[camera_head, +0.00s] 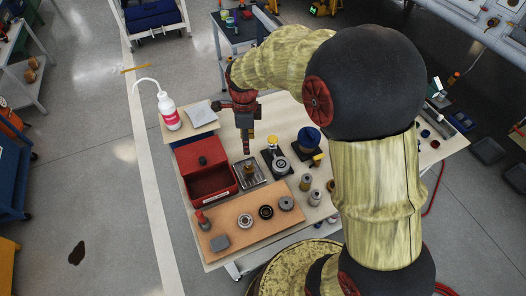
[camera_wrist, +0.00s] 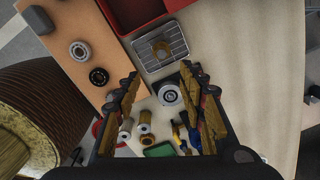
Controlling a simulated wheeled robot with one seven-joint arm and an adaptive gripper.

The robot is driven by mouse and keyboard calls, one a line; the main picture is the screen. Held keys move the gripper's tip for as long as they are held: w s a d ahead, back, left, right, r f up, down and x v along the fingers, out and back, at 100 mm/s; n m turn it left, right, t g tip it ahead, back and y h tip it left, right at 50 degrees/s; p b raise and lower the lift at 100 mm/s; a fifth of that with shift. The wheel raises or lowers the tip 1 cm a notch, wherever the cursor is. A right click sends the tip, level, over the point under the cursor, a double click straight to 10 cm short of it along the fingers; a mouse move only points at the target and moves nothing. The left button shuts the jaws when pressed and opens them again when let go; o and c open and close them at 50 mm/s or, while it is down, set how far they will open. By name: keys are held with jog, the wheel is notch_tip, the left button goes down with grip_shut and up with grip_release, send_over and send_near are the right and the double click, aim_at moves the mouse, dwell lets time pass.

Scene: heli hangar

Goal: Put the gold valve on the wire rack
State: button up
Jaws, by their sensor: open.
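The wire rack (camera_head: 241,183) is a small silver grid on the table, just right of the red bin. A small gold-brown piece (camera_head: 249,170), which looks like the gold valve, sits on it. In the wrist view the rack (camera_wrist: 178,62) is at the top centre, with the gold piece (camera_wrist: 162,47) on its bars. My gripper (camera_head: 245,151) points down above the table, behind the rack in the head view. Its fingers (camera_wrist: 160,72) are spread wide in the wrist view, with nothing held between them.
The red bin (camera_head: 210,187) stands left of the rack. A brown board (camera_head: 262,232) with several round parts lies in front. A white squeeze bottle (camera_head: 171,118) stands at the back left. Dark-based fixtures and several metal cylinders (camera_head: 306,182) stand to the right.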

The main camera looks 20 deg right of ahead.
jog(key=s+r+n+t, duration=0.3)
jog(key=s+r+n, duration=0.75)
jog(key=r, duration=0.35)
jog(key=s+r+n+t, duration=0.2)
jog(key=s+r+n, duration=0.2)
jog(key=s+n, duration=0.8)
jog(key=shift+r, duration=0.15)
jog(key=shift+d, duration=0.1)
jog(key=shift+c, duration=0.5)
